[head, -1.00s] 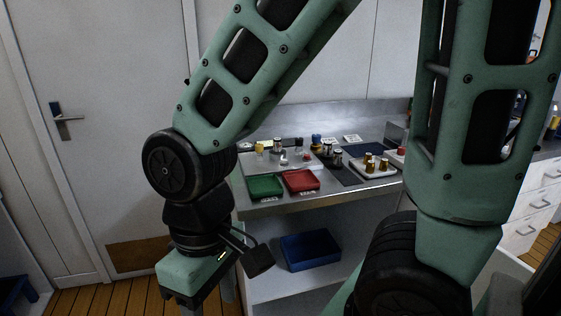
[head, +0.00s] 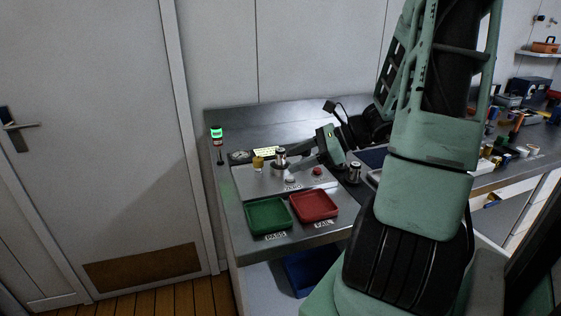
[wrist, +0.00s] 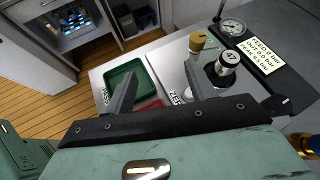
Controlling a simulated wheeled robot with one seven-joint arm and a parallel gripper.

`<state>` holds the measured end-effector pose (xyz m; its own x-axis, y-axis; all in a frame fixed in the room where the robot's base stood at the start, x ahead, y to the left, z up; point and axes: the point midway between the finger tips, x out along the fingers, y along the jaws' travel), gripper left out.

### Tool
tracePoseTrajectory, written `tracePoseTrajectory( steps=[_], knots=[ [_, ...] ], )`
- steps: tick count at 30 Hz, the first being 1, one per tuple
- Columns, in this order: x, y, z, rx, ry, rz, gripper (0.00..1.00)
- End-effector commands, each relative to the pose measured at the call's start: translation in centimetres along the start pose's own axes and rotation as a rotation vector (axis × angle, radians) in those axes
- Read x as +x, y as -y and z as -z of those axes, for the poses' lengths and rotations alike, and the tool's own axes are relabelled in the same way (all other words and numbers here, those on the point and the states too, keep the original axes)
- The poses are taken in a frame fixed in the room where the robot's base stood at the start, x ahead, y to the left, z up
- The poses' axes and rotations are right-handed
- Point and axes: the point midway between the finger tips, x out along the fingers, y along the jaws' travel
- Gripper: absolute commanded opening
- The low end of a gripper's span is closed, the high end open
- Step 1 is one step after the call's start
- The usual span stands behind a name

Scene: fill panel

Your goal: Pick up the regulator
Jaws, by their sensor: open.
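A silver cylinder with a dark band, which looks like a regulator (head: 280,153), stands upright on the panel. In the wrist view this regulator (wrist: 228,63) has a white top marked 47 and sits in a dark round fitting. My gripper (head: 296,163) is open just right of it in the head view, low over the panel. In the wrist view my gripper (wrist: 160,70) shows two spread fingers with nothing held, and the regulator is beyond the right finger. A second silver cylinder (head: 354,172) stands right of the panel.
A yellow knob (wrist: 198,41), a gauge (wrist: 232,27) and a readout card (wrist: 252,56) are close to the regulator. Green (head: 268,216) and red (head: 315,205) trays lie in front of the panel. A green-lit post (head: 216,133) stands at the back left.

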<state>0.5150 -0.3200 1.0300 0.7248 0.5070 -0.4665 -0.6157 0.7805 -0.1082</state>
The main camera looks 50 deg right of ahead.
Motion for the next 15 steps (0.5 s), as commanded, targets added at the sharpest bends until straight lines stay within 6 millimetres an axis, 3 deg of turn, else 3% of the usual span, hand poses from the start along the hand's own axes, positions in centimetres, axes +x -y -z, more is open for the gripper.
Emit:
tracePoseTrajectory(
  steps=[1, 3, 7, 11, 15],
  knots=[
    [-2.1, 1.4, 1.2, 0.074, 0.024, 0.089, 0.55],
    [-4.5, 2.7, 2.4, 0.151, 0.055, 0.184, 0.55],
    [-7.5, 4.2, 4.0, 0.239, 0.095, 0.303, 0.55],
    [-8.4, 4.8, 4.6, 0.273, 0.114, 0.348, 0.55],
    [-6.5, 5.5, 4.5, 0.277, 0.117, 0.351, 0.55]
  ],
)
